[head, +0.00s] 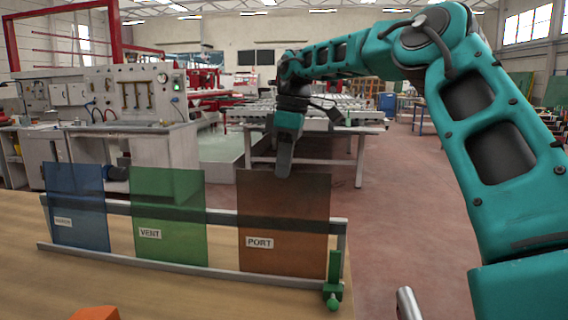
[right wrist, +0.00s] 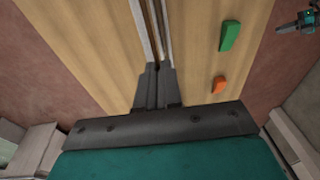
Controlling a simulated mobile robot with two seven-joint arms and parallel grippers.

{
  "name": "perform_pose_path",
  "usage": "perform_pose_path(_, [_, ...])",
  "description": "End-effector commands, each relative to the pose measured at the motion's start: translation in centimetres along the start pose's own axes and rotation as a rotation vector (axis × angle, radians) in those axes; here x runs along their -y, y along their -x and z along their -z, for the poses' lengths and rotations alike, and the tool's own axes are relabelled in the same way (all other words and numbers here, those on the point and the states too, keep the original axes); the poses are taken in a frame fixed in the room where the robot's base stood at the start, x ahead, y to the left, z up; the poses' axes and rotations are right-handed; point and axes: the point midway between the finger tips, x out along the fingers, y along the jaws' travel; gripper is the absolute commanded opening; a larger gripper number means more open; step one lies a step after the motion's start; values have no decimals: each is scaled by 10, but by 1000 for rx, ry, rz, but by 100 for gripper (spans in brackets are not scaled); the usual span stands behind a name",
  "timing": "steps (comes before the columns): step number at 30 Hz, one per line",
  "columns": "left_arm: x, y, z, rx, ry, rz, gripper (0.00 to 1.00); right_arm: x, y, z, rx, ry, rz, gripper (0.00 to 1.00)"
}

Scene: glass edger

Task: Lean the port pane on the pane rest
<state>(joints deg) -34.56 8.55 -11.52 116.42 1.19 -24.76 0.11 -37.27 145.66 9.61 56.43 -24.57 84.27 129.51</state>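The port pane (head: 285,215) is a brown see-through sheet with a PORT label. It stands roughly upright at the right end of the pane rest (head: 225,272), a grey frame with a lower ledge and an upper rail. Its lower edge is at the ledge; whether it bears on it, I cannot tell. My right gripper (head: 284,170) is at the pane's top edge. In the right wrist view its fingers (right wrist: 155,88) are close together, with the thin pane edge between them. What looks like my left gripper (right wrist: 297,22) shows small at the upper right there, away from the pane.
A green VENT pane (head: 168,215) and a blue pane (head: 77,205) stand to the left on the same rest. A green post with a knob (head: 333,285) is at the rest's right end. A green block (right wrist: 230,36) and an orange block (right wrist: 219,85) lie on the wooden table.

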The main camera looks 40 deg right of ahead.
Motion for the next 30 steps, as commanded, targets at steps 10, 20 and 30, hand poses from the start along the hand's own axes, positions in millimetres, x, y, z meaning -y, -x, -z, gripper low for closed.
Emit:
perform_pose_path(10, [3, -2, -6, 8, -1, 6, 0, 0, -4, 0, -3, 1, -1, 0])
perform_pose_path(20, [3, -4, -8, 7, -1, 6, 0, 0, -8, 0, -3, 1, -2, 0])
perform_pose_path(30, [2, -3, -5, 1, 0, 5, 0, 0, -9, -1, -1, 1, -1, 32])
